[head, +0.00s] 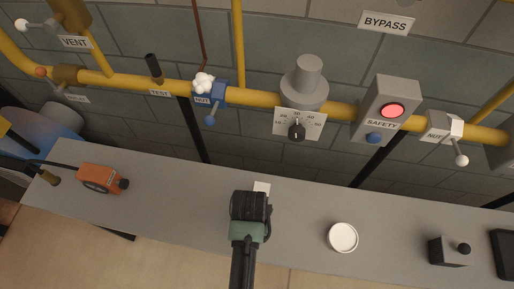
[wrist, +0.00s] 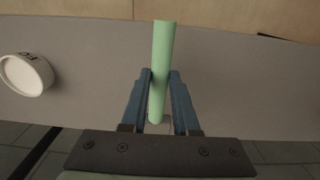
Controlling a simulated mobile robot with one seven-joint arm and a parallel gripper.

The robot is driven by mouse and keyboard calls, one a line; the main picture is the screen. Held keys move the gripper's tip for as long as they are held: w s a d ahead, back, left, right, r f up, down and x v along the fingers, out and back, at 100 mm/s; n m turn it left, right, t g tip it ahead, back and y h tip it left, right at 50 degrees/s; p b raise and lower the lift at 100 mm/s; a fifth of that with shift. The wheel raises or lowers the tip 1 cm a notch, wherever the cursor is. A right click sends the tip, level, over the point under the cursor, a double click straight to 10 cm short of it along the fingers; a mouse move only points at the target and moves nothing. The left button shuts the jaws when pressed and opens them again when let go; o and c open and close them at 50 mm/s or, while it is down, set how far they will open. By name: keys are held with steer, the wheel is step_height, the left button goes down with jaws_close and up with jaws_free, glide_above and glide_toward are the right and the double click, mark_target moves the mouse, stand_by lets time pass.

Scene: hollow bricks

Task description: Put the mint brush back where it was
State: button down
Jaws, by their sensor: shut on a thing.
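The mint brush (wrist: 162,60) shows in the wrist view as a plain pale-green rod. My gripper (wrist: 160,92) is shut on it, with one blue finger on each side. The rod runs from between the fingers toward the top of that view; I cannot make out bristles. In the head view my gripper (head: 250,207) is over the middle of the grey bench (head: 185,205), and its body hides the brush. A small white patch (head: 262,188) lies on the bench just beyond it. A round white pot (head: 343,237) stands to the right, with lettering on its side in the wrist view (wrist: 28,74).
An orange device (head: 101,179) lies at the bench's left, a grey box with a black knob (head: 450,251) at its right. A yellow pipe (head: 255,98) with valves, a gauge and a safety box (head: 388,108) runs behind. White foam (head: 204,83) sits on the blue valve (head: 212,97).

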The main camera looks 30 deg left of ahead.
steer(key=shift+f, duration=2.9)
steer(key=shift+f, duration=0.15)
steer(key=c, duration=0.7)
jaws_free()
steer(key=shift+o, duration=0.2)
